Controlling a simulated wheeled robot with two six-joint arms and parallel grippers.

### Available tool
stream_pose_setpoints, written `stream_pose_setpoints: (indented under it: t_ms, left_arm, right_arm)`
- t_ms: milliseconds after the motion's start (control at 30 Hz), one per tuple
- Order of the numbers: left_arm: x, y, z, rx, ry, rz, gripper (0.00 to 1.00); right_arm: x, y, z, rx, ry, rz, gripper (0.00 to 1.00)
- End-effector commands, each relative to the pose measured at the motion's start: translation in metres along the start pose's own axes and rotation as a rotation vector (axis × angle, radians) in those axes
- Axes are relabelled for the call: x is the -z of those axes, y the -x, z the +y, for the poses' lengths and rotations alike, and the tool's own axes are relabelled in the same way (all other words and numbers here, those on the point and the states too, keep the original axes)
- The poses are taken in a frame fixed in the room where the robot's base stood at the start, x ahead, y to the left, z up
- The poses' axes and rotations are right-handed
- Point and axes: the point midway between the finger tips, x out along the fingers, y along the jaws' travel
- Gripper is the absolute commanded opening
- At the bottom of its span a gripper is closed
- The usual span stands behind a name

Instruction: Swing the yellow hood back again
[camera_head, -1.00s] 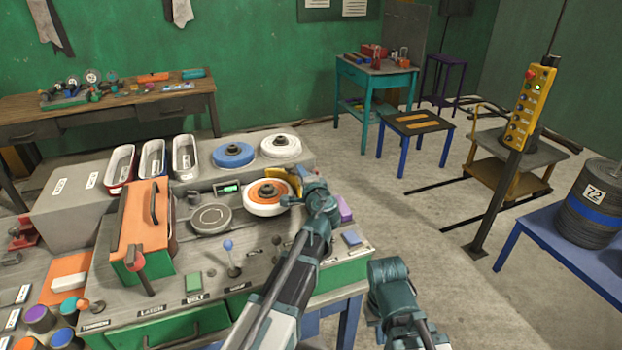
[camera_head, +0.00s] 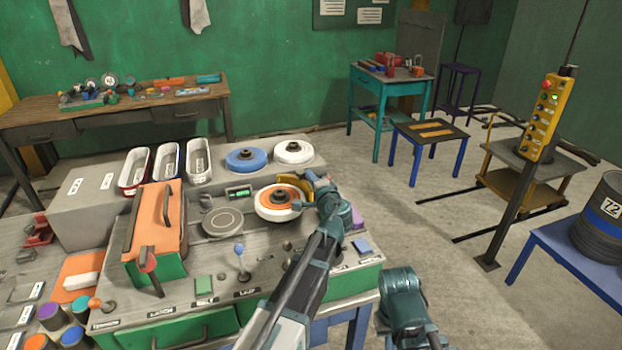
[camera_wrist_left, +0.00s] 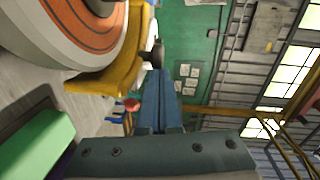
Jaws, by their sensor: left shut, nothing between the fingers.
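The yellow hood (camera_head: 303,186) stands at the back right of the white wheel with an orange face (camera_head: 283,202) on the bench. My arm partly hides it in the head view. In the left wrist view the hood (camera_wrist_left: 105,82) curves along the rim of the wheel (camera_wrist_left: 70,28). My left gripper (camera_head: 298,204) is shut and empty, close to the wheel and hood. In the left wrist view its blue fingers (camera_wrist_left: 157,85) point up, with their tips near a dark knob (camera_wrist_left: 155,55) by the hood's edge. I cannot tell whether they touch. My right gripper does not show.
An orange-topped box (camera_head: 157,222) and a blue-knobbed lever (camera_head: 241,258) stand left on the same bench. A blue wheel (camera_head: 246,160) and a white wheel (camera_head: 293,152) lie behind. A yellow control post (camera_head: 541,120) stands right, past open floor.

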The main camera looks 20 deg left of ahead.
Motion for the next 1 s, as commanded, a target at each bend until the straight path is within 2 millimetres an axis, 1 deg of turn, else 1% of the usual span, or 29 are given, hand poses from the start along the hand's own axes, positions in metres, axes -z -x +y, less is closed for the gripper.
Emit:
stream_pose_setpoints:
  t_ms: [267,467,700,1000]
  left_arm:
    - [0.002,-0.013,-0.001,0.013,0.011,-0.102,0.0]
    - [0.001,-0.03,-0.004,0.031,0.03,-0.264,0.0]
    - [-0.009,-0.05,-0.007,0.057,0.056,-0.486,0.0]
    - [-0.024,-0.067,-0.011,0.083,0.082,-0.714,0.0]
  right_arm:
    - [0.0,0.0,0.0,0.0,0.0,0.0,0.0]
    - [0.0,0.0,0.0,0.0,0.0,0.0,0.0]
    - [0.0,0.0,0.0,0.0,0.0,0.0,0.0]
    - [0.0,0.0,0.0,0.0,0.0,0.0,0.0]
